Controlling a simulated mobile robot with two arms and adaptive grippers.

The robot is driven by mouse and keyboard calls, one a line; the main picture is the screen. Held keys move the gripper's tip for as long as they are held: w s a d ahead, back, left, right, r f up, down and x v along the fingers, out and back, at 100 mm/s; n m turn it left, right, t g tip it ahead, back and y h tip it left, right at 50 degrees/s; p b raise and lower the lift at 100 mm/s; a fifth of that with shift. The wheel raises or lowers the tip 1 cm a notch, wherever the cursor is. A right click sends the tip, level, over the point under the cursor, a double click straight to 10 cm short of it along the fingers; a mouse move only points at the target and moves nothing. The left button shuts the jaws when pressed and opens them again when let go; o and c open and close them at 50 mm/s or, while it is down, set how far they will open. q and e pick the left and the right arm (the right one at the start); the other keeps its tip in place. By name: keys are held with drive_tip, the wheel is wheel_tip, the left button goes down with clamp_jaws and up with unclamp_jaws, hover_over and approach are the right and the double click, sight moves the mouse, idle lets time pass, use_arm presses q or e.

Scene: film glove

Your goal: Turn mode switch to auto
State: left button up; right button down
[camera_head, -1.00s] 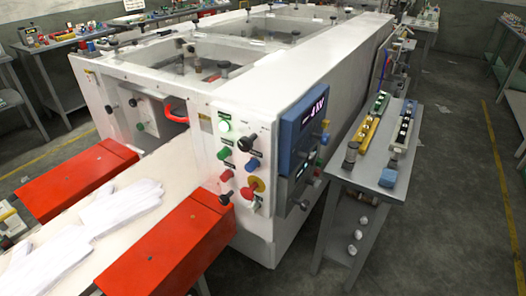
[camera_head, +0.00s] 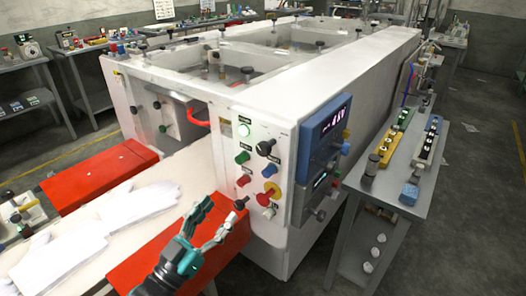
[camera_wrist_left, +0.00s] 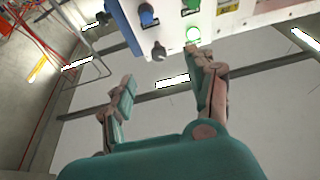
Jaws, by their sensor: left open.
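The control panel (camera_head: 255,175) is on the near face of a white machine. Its labels are too small to read, so I cannot tell which knob is the mode switch. My left gripper (camera_head: 220,210) is open and empty, left of the panel's lower part. My right gripper is not in view.
A blue display box (camera_head: 322,150) juts from the panel's right side. Red guards (camera_head: 160,248) flank the white bed, where white gloves (camera_head: 140,203) lie. A grey side table (camera_head: 390,190) with parts stands at right. Open floor lies beyond it.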

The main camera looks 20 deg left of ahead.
sight(261, 152)
use_arm(q)
drive_tip(key=p+x, duration=0.1)
drive_tip(key=x, duration=0.5)
drive_tip(key=r+p+x, duration=0.1)
drive_tip(key=p+x, duration=0.1)
drive_tip(key=x, duration=0.3)
drive_tip(key=s+r+p+x, duration=0.1)
drive_tip(key=x, duration=0.5)
drive_tip(key=shift+w+d+r, duration=0.25)
drive_tip(key=shift+d+r, duration=0.05)
drive_tip(key=shift+d, duration=0.1)
clamp_jaws()
